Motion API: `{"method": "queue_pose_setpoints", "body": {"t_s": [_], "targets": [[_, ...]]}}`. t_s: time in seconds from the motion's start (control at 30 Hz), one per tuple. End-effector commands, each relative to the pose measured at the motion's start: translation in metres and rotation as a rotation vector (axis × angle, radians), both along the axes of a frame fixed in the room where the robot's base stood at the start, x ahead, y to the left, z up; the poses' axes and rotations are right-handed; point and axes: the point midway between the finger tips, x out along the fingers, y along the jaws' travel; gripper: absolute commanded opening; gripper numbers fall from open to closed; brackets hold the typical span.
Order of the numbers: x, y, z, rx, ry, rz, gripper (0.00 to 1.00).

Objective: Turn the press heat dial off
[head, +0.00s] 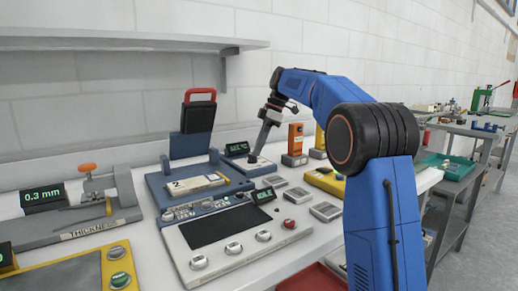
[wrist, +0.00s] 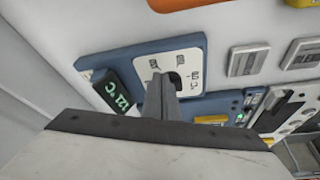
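The heat dial (wrist: 175,77) is a dark knob on a white plate in a blue control box (wrist: 205,60). The plate has small printed marks, too blurred to read. Beside it a black display (wrist: 116,93) reads 121 °C in green. In the head view the box (head: 248,168) sits at the right of the blue press (head: 157,185), whose dark upper part with a red handle stands raised. My gripper (head: 255,157) points down at the dial; in the wrist view its fingers (wrist: 160,82) are close together at the dial's left edge, partly hiding it. No part of the knob shows between them.
A white-topped panel (head: 215,262) with an IDLE display and several buttons stands in front of the press. A thickness gauge (head: 75,230) is at left. An orange block (head: 295,140) and grey plates stand right of the box. A shelf (head: 120,42) hangs above.

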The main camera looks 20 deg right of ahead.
Motion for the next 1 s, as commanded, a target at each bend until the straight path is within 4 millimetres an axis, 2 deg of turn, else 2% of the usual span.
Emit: {"method": "queue_pose_setpoints", "body": {"t_s": [0.47, 1.0], "targets": [[0.0, 0.002, 0.0, 0.001, 0.0, 0.001, 0.0], [-0.001, 0.022, 0.0, 0.006, 0.0, 0.005, 0.0]]}}
